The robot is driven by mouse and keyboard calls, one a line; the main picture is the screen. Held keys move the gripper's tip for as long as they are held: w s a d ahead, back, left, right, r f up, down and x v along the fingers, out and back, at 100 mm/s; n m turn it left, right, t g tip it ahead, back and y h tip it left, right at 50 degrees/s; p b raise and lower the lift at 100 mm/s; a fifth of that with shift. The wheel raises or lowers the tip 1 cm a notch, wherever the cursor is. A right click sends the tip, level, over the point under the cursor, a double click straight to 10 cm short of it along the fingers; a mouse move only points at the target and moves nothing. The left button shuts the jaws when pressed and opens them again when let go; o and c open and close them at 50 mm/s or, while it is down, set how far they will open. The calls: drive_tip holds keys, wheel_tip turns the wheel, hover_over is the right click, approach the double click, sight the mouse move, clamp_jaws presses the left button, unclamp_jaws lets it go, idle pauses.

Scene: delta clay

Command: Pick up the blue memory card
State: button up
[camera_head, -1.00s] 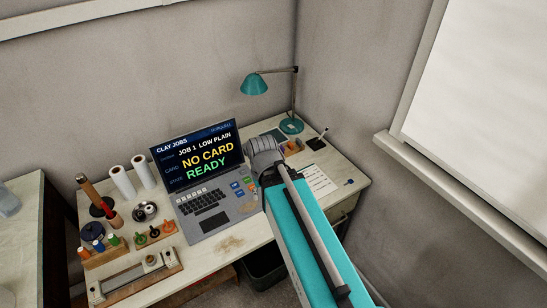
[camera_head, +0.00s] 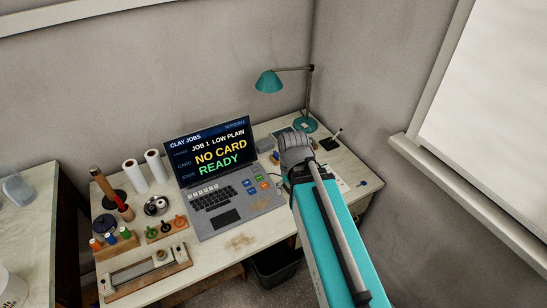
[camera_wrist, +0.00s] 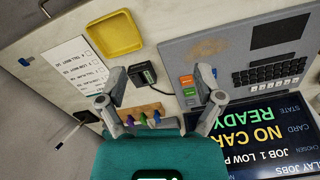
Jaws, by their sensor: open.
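In the wrist view a small wooden block (camera_wrist: 142,110) holds a row of upright coloured pieces: green, purple and blue. The blue piece (camera_wrist: 156,117) at the right end of the row may be the blue memory card; it is too small to be sure. My gripper (camera_wrist: 160,76) is open and empty, its two fingers spread above the desk on either side of the block. I cannot tell its height. In the head view my gripper (camera_head: 295,147) is over the desk right of the laptop and hides the block.
The laptop (camera_head: 240,209) stands left of my gripper, its screen reading NO CARD. A black cabled device (camera_wrist: 142,76), a yellow tray (camera_wrist: 115,51) and a printed sheet (camera_wrist: 80,62) lie nearby. A teal lamp (camera_head: 269,82) stands behind. Tools and rolls fill the desk's left side.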

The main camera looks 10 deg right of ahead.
drive_tip(key=w+d+n, duration=0.1)
drive_tip(key=w, duration=0.1)
drive_tip(key=r+n+p, duration=0.1)
drive_tip(key=n, duration=1.9)
hover_over(277, 153)
drive_tip(key=shift+r, duration=0.1)
wheel_tip(277, 153, down, 9)
drive_tip(key=b, duration=0.8)
drive_tip(key=shift+r, duration=0.15)
drive_tip(key=shift+b, duration=0.35)
